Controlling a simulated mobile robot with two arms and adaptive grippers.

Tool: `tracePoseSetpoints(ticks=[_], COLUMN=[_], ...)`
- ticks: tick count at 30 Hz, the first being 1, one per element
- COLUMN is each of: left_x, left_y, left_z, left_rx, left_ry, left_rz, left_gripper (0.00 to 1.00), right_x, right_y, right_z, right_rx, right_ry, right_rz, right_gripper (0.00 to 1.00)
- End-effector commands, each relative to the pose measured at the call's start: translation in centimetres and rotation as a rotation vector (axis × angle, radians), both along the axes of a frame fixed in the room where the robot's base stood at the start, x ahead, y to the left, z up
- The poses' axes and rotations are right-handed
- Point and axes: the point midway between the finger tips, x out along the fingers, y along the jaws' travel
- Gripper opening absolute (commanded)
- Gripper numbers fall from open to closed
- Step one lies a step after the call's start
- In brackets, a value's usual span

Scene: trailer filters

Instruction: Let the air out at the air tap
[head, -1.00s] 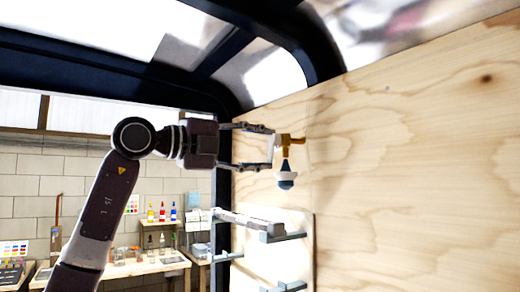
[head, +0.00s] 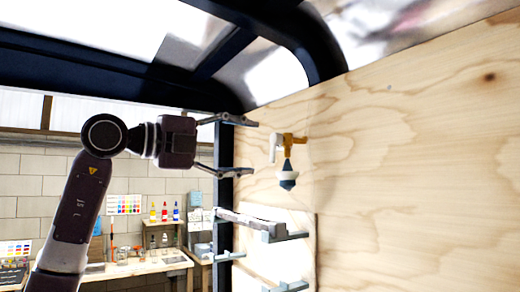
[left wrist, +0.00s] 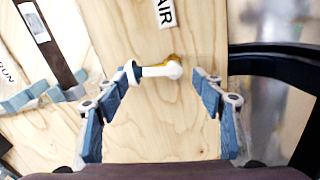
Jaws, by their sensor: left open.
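The air tap (head: 292,141) is a brass fitting on the plywood wall. Its white handle (head: 273,148) is at the left, and a blue-and-white cone-shaped piece (head: 288,178) hangs below it. My left gripper (head: 240,148) is open and empty, to the left of the tap with a gap between. In the left wrist view, the white handle (left wrist: 160,70) lies across, ahead of and between the open fingers (left wrist: 158,82). The blue-and-white piece (left wrist: 133,73) is at its left end, and the brass is mostly hidden behind. My right gripper is out of view.
An "AIR" label (left wrist: 165,12) is on the wall near the tap. Grey-blue brackets (head: 285,237) holding a long item stick out below. A dark frame post (head: 223,195) stands behind my left fingers. A workbench with bottles (head: 165,212) is farther back.

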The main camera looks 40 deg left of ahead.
Motion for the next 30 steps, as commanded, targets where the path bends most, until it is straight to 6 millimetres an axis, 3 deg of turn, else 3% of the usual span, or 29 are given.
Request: tracePoseSetpoints(ticks=[6,12,30], left_x=[-4.2,-6.2,-6.6], left_y=[1.8,2.6,2.7], left_z=[0.0,0.0,0.0], left_rx=[0.000,0.000,0.000], left_ry=[0.000,0.001,0.000], left_rz=[0.002,0.000,-0.001], left_gripper=[0.62,0.62,0.62], right_x=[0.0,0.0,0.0], right_y=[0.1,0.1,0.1], right_z=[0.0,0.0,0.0], right_rx=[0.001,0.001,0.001], right_ry=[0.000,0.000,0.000], right_rz=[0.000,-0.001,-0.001], right_gripper=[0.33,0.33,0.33])
